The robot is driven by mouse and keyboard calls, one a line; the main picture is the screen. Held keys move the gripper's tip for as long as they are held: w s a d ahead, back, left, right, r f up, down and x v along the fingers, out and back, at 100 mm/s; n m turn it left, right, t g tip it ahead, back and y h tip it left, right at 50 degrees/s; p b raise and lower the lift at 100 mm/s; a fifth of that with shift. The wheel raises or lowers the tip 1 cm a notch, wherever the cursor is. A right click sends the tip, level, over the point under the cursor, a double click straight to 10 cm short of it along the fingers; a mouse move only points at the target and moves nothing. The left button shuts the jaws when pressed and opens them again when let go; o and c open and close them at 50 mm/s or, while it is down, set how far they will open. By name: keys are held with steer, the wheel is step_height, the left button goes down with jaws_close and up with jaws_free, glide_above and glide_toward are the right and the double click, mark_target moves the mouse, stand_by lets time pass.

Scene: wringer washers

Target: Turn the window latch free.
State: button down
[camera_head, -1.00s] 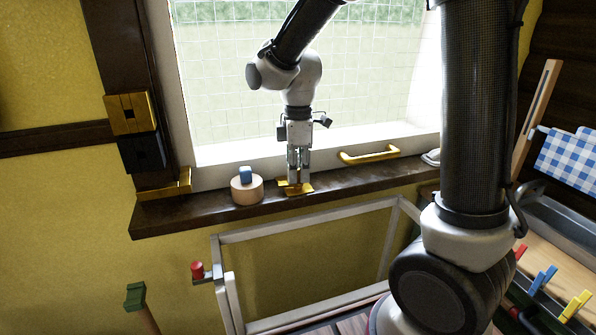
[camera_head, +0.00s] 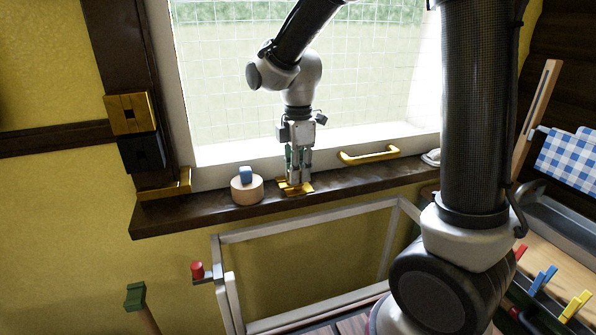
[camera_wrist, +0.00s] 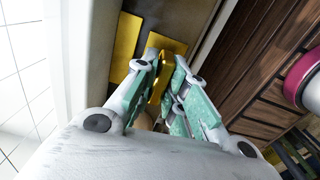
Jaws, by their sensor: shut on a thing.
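The yellow window latch (camera_head: 297,190) lies on the dark sill at the foot of the window. In the wrist view its flat yellow plates (camera_wrist: 124,48) show beyond the fingertips, with a yellow part between the fingers. My gripper (camera_head: 298,182) points down onto the latch, its fingers shut on the yellow part. It also shows in the wrist view (camera_wrist: 163,68). The fingers hide part of the latch. The white-framed window (camera_head: 215,160) stands right behind it.
A round wooden block (camera_head: 247,192) with a blue piece on top stands just left of the latch. A yellow handle (camera_head: 369,155) is on the window frame to the right. A yellow bracket (camera_head: 180,187) sits at the sill's left end.

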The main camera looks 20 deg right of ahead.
steer(key=c, duration=1.5)
jaws_free()
step_height(320, 180, up, 12)
steer(key=shift+r, duration=0.1)
steer(key=s+d+m+t, duration=0.1)
steer(key=s+d+m, duration=0.4)
steer(key=s+m, duration=0.1)
steer(key=s+d+m+t, duration=0.2)
steer(key=s+d+m, duration=0.3)
steer(key=s+m, duration=0.1)
steer(key=s+d+f+m+t, duration=0.1)
steer(key=s+d+m, duration=0.4)
steer(key=s+m, duration=0.1)
steer(key=shift+s+m, duration=0.3)
steer(key=shift+s, duration=0.35)
